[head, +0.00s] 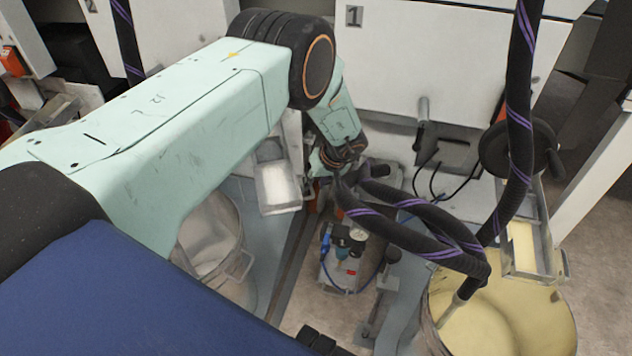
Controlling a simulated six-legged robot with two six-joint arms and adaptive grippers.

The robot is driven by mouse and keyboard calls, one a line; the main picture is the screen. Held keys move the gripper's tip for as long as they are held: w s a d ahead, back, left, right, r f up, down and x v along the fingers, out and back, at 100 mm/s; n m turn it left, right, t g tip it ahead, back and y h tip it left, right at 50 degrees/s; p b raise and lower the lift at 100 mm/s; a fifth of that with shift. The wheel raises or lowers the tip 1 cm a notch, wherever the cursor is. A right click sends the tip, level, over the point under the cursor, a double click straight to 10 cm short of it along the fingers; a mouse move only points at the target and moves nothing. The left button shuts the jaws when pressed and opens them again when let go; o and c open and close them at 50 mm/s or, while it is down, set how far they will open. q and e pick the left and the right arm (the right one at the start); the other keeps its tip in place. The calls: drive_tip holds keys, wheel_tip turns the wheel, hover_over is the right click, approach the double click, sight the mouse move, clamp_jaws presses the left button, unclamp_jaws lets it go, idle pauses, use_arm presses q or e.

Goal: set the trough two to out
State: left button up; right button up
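Two narrow metal troughs show. One, with a pale inside (278,187), is left of centre, just beyond my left arm and beside an open bucket with pale contents (212,235). The other trough (537,262) is at the right, over a bucket of yellow liquid (505,315). I see no number on either, so I cannot tell which is trough two. My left gripper (340,160) points down to the right of the left trough, next to dark hoses. Its fingers are small and dark, and whether they are open cannot be told. My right gripper is not in view.
A white panel marked 1 (430,60) stands behind. Black hoses with purple stripes (425,222) loop across the middle and right. A black handwheel (520,148) is above the right trough. A small pump unit with a gauge (343,255) stands on the floor between the buckets.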

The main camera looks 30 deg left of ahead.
use_arm(q)
drive_tip(key=v, duration=1.1)
drive_tip(key=shift+r, duration=0.35)
drive_tip(key=shift+d, duration=0.1)
